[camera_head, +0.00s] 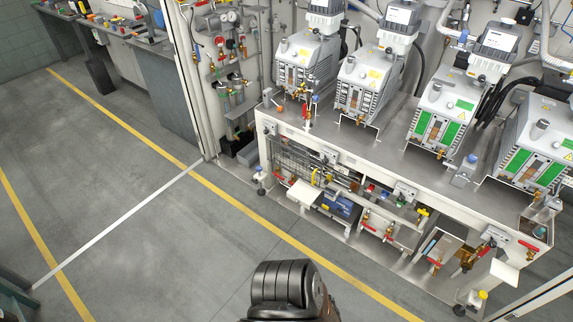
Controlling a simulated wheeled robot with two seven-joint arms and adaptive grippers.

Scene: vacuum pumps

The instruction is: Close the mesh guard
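A grey wire mesh panel (290,158), which looks like the mesh guard, is at the left part of the lower front of the white pump bench (375,166). Pipes and fittings show around and behind it. It is too small and cluttered to tell whether it stands open or shut. A dark ribbed part of my own body (283,284) shows at the bottom centre, well apart from the bench. Neither of my grippers shows in this view.
Several vacuum pumps (365,80) stand on the bench top. White plates (304,192) and valves with red handles (388,233) stick out at the lower front. A grey workbench (172,85) stands at the back left. The floor (120,190) to the left is clear.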

